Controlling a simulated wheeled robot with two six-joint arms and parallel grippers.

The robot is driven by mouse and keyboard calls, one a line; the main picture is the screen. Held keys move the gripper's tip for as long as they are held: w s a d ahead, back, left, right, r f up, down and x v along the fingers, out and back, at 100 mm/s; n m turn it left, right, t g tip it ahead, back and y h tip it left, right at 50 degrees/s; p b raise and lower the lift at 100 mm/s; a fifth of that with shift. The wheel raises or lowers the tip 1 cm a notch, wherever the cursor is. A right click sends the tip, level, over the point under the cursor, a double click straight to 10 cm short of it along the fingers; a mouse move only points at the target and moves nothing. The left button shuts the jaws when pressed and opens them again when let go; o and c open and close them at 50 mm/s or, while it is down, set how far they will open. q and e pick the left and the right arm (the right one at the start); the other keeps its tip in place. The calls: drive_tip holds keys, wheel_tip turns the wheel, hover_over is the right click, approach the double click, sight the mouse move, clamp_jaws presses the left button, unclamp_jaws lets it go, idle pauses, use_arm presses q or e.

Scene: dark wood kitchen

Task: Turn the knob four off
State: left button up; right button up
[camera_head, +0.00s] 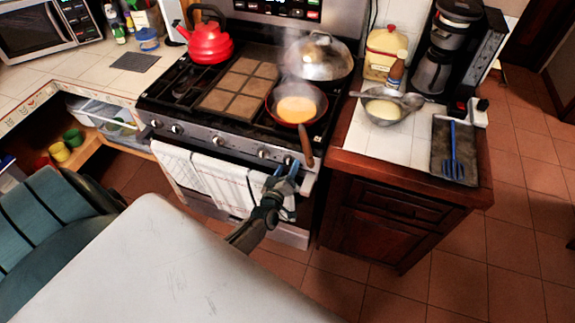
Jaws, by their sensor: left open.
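The stove (205,136) has a row of several round knobs along its front panel. A knob right of centre (263,153) is close to my left gripper, and another knob (287,160) at the right end is partly hidden by the fingertips. Which knob is number four is not marked legibly. My right gripper is out of view.
A frying pan (297,108) with yellow food sits on the stove, its handle (306,146) sticking out over the front edge near my gripper. A towel (221,182) hangs below the panel. A red kettle (206,43) and a domed lid (318,58) stand at the back.

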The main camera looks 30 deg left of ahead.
use_arm(q)
drive_tip(key=b+v, duration=0.1)
drive_tip(key=v, duration=0.9)
drive_tip(key=shift+b, duration=0.4)
drive_tip(key=shift+w+a, duration=0.1)
drive_tip(key=s+d+f+m+g+h+b, duration=0.15)
drive_tip(key=s+f, duration=0.35)
drive_tip(key=f, duration=0.5)
drive_tip(key=s+f+m+g+h+b, duration=0.1)
drive_tip(key=s+f+m+g, duration=0.25)
drive_tip(key=f, duration=0.55)
drive_tip(key=s+d+f+m+g+h+b, duration=0.15)
drive_tip(key=s+f, duration=0.35)
drive_tip(key=f, duration=0.5)
drive_tip(key=s+f+m+g+b, duration=0.1)
drive_tip(key=s+f+g, duration=0.2)
drive_tip(key=s, duration=0.6)
drive_tip(key=s+f+m+g+b, duration=0.1)
drive_tip(key=s+f+m+g, duration=0.1)
drive_tip(key=s+f, duration=0.6)
drive_tip(key=s+f+m+g+b, duration=0.1)
drive_tip(key=s+f+g, duration=0.3)
drive_tip(key=s, duration=0.6)
wheel_tip(320, 180, down, 2)
drive_tip(key=shift+a+f+m+g, duration=0.2)
drive_tip(key=shift+a+m+g, duration=0.15)
drive_tip(key=shift+m, duration=0.4)
drive_tip(key=shift+s, duration=0.1)
